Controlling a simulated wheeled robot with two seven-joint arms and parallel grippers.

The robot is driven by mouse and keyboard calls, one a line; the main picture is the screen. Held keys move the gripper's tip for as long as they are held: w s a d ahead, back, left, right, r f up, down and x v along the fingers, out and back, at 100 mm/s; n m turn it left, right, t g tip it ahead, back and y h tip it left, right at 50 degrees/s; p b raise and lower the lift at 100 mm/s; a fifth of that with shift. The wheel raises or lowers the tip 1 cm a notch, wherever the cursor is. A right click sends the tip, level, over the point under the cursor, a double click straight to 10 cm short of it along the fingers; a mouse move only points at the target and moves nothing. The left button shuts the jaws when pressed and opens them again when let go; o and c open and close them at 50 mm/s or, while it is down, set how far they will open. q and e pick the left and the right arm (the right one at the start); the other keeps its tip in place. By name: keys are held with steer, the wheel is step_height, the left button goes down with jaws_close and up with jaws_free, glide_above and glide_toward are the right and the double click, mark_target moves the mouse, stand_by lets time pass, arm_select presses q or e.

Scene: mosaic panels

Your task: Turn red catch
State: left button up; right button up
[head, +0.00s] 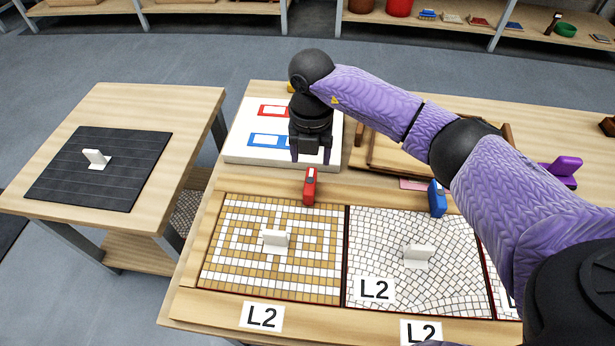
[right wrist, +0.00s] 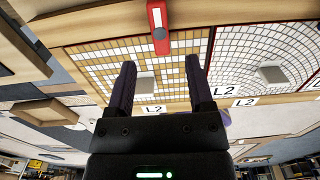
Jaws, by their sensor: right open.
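The red catch (head: 310,186) stands at the back edge of the left mosaic panel (head: 222,273) in the head view. It shows at the top of the right wrist view (right wrist: 157,27), ahead of my fingers. My right gripper (head: 311,160) points down, just behind and above the red catch. In the right wrist view my right gripper (right wrist: 160,85) has its fingers spread, with nothing between them, apart from the catch. My left gripper is in neither view.
A blue catch (head: 437,198) stands behind the right mosaic panel (head: 380,235). A white board (head: 240,150) with red and blue outlined labels lies behind my gripper. A wooden tray (head: 375,152) is beside it. A side table at left holds a black ribbed mat (head: 60,180) with a white handle.

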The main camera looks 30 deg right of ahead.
mark_target(310, 180)
step_height(310, 180, down, 8)
steer(key=b, duration=0.4)
steer(key=shift+f, duration=0.25)
steer(key=shift+r, duration=0.2)
steer(key=c, duration=0.5)
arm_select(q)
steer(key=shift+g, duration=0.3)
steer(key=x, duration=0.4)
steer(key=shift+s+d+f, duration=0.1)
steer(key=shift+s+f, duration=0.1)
arm_select(e)
jaws_close()
